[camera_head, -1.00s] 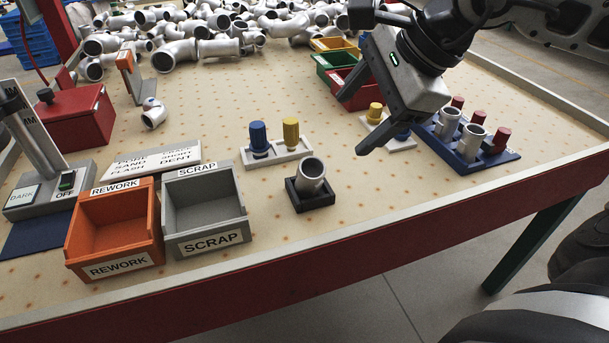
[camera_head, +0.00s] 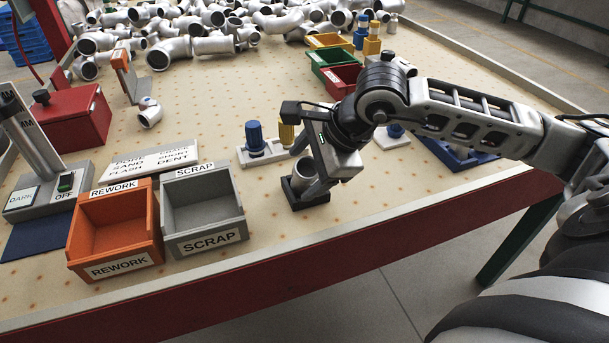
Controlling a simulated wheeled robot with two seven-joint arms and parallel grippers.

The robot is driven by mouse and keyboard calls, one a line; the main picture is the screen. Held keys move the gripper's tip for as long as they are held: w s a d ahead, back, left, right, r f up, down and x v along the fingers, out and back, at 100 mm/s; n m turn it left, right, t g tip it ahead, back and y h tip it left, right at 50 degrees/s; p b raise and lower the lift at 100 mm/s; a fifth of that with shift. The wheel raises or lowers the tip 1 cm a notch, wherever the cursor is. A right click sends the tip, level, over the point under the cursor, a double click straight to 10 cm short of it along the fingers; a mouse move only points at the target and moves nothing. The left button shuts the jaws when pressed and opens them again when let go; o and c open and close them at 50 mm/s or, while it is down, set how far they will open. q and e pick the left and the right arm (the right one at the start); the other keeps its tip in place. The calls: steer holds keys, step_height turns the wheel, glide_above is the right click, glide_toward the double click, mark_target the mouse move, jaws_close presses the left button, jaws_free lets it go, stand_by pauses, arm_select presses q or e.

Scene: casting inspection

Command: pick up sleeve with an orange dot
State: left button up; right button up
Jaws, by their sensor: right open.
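A short silver sleeve (camera_head: 303,168) stands in a small black block (camera_head: 294,196) near the table's front edge, partly hidden by my right gripper. No orange dot can be made out on it. My right gripper (camera_head: 303,174) is open and low over the block, its fingers beside the sleeve; contact cannot be judged. My left gripper is not in view.
A grey SCRAP bin (camera_head: 212,240) and an orange REWORK bin (camera_head: 124,264) stand left of the block. Behind it, a white stand (camera_head: 272,159) holds a blue and a yellow plug. My right arm mostly hides a blue tray (camera_head: 440,151). Silver elbow pipes (camera_head: 195,48) are piled at the back.

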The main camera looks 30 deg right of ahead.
steer(key=shift+f, duration=0.15)
steer(key=c, duration=1.3)
steer(key=shift+w, duration=0.1)
steer(key=shift+c, duration=0.5)
steer(key=shift+r, duration=0.2)
